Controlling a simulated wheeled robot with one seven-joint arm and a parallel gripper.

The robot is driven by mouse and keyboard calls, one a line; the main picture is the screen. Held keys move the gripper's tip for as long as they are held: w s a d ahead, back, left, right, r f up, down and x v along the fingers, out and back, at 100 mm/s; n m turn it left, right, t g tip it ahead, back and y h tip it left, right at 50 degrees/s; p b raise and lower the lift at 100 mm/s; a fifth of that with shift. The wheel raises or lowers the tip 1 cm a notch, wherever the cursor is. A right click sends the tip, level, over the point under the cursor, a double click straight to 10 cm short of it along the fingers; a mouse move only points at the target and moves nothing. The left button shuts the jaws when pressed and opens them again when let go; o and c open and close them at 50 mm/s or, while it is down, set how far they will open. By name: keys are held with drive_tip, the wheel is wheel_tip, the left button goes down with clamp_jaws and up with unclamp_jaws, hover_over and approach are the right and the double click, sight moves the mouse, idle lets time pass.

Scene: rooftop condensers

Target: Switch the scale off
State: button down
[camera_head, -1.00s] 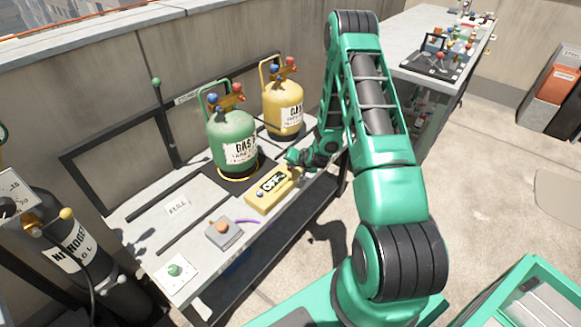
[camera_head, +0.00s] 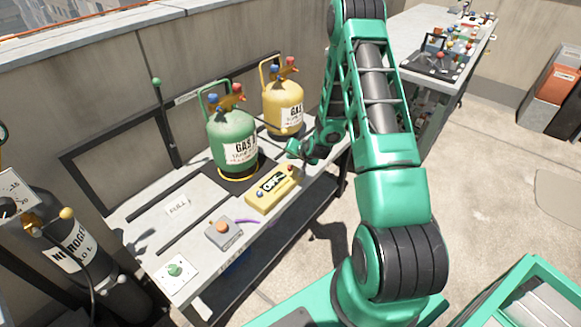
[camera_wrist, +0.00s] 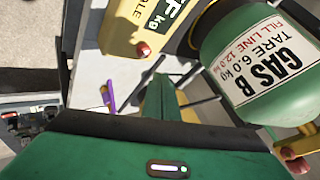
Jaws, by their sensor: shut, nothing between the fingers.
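The scale's yellow control box (camera_head: 258,202) lies on the bench, and its dark display (camera_head: 273,184) reads OFF. A red button (camera_head: 290,168) sits at its far right end; the wrist view also shows a red button (camera_wrist: 143,49) on the yellow box. The green GAS B cylinder (camera_head: 232,140) stands upright on the black scale plate (camera_head: 212,181). My gripper (camera_head: 294,149) is shut and empty, just above and beyond the red-button end of the box, apart from it. Its green fingers (camera_wrist: 160,98) show in the wrist view.
A yellow cylinder (camera_head: 284,108) stands behind my gripper. A grey box with an orange button (camera_head: 222,227) and a white plate with a green knob (camera_head: 175,269) are at the bench's near end. A black nitrogen bottle (camera_head: 75,255) stands at left.

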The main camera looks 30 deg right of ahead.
drive_tip(key=shift+r, duration=1.25)
drive_tip(key=shift+s, duration=0.1)
drive_tip(key=s+r+n+g, duration=0.3)
drive_tip(key=s+r+g, duration=0.2)
drive_tip(key=s+r, duration=1.35)
drive_tip(key=s+a+r+g, duration=0.1)
drive_tip(key=s+r, duration=0.3)
drive_tip(key=s, duration=0.4)
drive_tip(key=s+a+r+g, duration=0.1)
drive_tip(key=s+a+r, duration=0.2)
drive_tip(key=s, duration=0.6)
drive_tip(key=s+a+r+g, duration=0.2)
drive_tip(key=s+r, duration=0.3)
drive_tip(key=s, duration=0.4)
drive_tip(key=shift+s+a+r+y, duration=0.25)
drive_tip(key=shift+a+y, duration=0.15)
drive_tip(key=shift+a, duration=0.1)
